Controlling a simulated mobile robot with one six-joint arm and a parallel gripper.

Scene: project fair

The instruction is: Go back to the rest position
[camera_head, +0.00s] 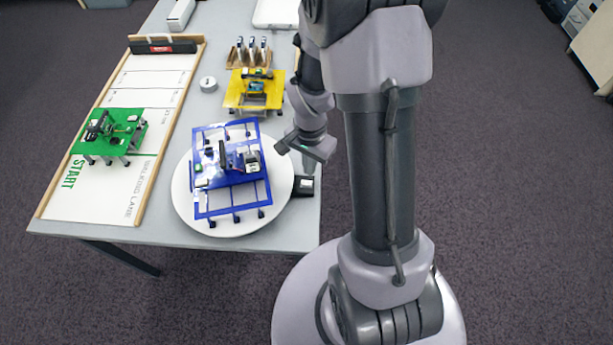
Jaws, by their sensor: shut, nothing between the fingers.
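My gripper (302,153) hangs at the table's right edge, just right of the round white turntable-like disc (185,208). It is shut and holds nothing. A blue framed model (262,190) with small electronics stands on the disc, apart from my gripper. A small black box (304,186) sits on the table just below the gripper. My arm runs up from its pale round base at the right and hides part of the table's right edge.
The grey table (170,240) holds a walking-lane board (75,205) with a green model (120,132) at left. A yellow model (245,98), a small round item (208,84) and a wooden holder (240,56) stand farther back. Dark carpet at right is clear.

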